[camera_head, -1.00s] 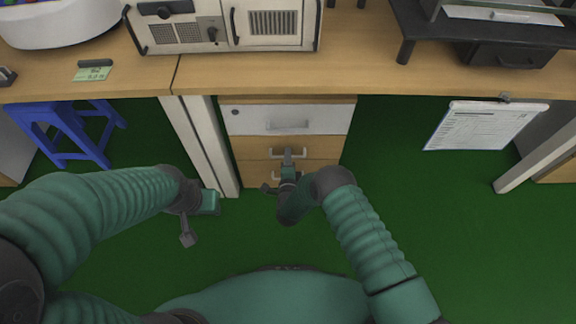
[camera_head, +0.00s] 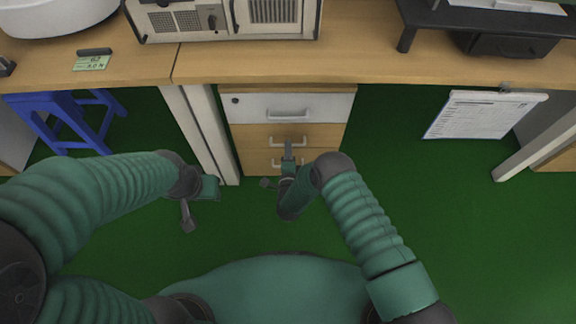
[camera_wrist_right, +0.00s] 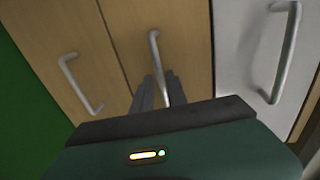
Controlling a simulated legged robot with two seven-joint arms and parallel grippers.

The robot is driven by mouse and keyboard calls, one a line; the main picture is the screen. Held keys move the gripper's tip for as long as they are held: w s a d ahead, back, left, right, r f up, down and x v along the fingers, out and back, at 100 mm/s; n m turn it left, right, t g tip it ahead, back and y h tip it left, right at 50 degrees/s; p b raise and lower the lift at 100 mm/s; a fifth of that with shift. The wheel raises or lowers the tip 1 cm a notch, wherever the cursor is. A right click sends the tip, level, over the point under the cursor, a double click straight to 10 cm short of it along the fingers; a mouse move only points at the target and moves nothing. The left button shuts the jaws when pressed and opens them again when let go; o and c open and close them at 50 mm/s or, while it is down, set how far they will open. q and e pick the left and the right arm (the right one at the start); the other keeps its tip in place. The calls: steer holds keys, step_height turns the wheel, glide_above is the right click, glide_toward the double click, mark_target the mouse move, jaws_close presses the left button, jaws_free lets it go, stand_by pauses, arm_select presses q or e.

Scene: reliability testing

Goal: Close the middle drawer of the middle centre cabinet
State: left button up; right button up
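The cabinet under the desk has a white top drawer (camera_head: 262,105) and two wooden drawers below it. The middle drawer (camera_head: 250,138) has a pale bar handle, and its front looks about level with the others. In the right wrist view the middle drawer (camera_wrist_right: 190,40) is in the centre, with its handle (camera_wrist_right: 155,45) running down to my right gripper (camera_wrist_right: 160,90). The two fingers stand close together on either side of the handle's near end; whether they grip it is unclear. In the head view my right gripper (camera_head: 288,147) is at this handle. My left gripper (camera_head: 205,188) hangs left, away from the drawers.
The bottom drawer (camera_head: 250,160) is partly behind my right gripper. A white desk leg (camera_head: 205,130) stands just left of the cabinet. A blue stool (camera_head: 70,120) is further left, and a hanging paper sheet (camera_head: 485,115) is at right. Green floor is clear around the cabinet front.

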steer(key=s+r+p, duration=0.2)
steer(key=s+p, duration=0.2)
steer(key=s, duration=1)
steer(key=shift+r, duration=0.3)
